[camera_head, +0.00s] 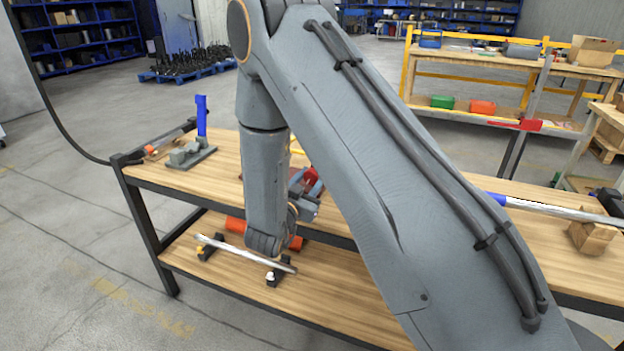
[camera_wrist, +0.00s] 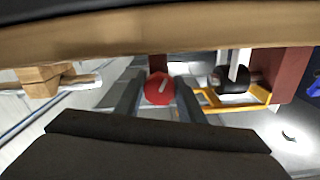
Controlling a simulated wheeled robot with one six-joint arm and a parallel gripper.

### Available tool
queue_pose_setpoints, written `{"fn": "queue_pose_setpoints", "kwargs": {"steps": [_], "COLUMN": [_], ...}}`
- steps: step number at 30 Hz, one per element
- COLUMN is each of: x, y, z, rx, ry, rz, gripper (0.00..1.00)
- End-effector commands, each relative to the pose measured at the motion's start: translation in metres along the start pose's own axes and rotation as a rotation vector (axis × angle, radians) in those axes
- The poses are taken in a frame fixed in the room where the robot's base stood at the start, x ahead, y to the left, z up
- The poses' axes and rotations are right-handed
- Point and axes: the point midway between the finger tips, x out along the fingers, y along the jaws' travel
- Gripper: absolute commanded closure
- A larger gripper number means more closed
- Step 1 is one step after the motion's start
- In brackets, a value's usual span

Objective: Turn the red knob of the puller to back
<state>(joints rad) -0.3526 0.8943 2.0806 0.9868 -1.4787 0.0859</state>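The red knob (camera_wrist: 159,88) is round, with a pale line across its face that slants up to the right in the wrist view. My gripper (camera_wrist: 160,92) has its two grey fingers on either side of the knob, set apart and very close to its rim. I cannot tell whether they touch it. In the head view, a red part (camera_head: 311,175) of what looks like the puller shows on the tabletop, partly hidden behind my arm. The fingers are hard to make out there.
A grey fixture with a blue upright (camera_head: 201,116) stands on the table's left end. A silver bar (camera_head: 245,253) lies on the lower shelf. A wooden block (camera_head: 590,236) and a blue-handled bar lie at the right. A yellow bracket (camera_wrist: 235,100) is beside the knob in the wrist view.

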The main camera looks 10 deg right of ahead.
Motion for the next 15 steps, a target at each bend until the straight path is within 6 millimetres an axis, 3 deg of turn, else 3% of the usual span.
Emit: {"fn": "queue_pose_setpoints", "kwargs": {"steps": [7, 15], "x": [-0.0002, -0.0004], "y": [0.0015, 0.0034], "z": [-0.0006, -0.0014], "rx": [-0.044, -0.301], "ry": [-0.001, -0.002], "rz": [0.002, 0.003], "gripper": [0.87, 0.87]}}
